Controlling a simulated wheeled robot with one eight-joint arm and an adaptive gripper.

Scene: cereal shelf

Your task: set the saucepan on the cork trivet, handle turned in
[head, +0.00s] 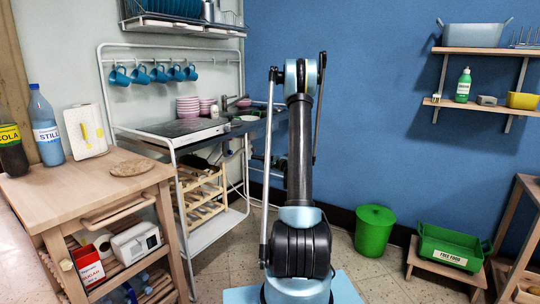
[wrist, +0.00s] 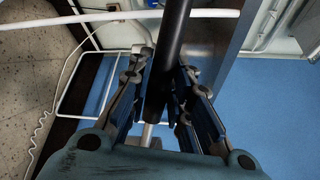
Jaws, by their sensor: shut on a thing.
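The cork trivet (head: 128,168) is a round brown disc lying bare on the wooden cart top (head: 60,190), at the left in the head view. In the wrist view, my gripper (wrist: 164,88) is shut on a long dark handle (wrist: 174,35), which looks like the saucepan's handle. The handle runs from between the fingers up to the top edge of the view. The pan's body is not visible in the wrist view, and I cannot make it out in the head view. My gripper is hidden behind my arm in the head view.
A white-framed kitchen unit (head: 172,143) with a dark hob stands right of the cart. A green bin (head: 374,231) is on the floor at right.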

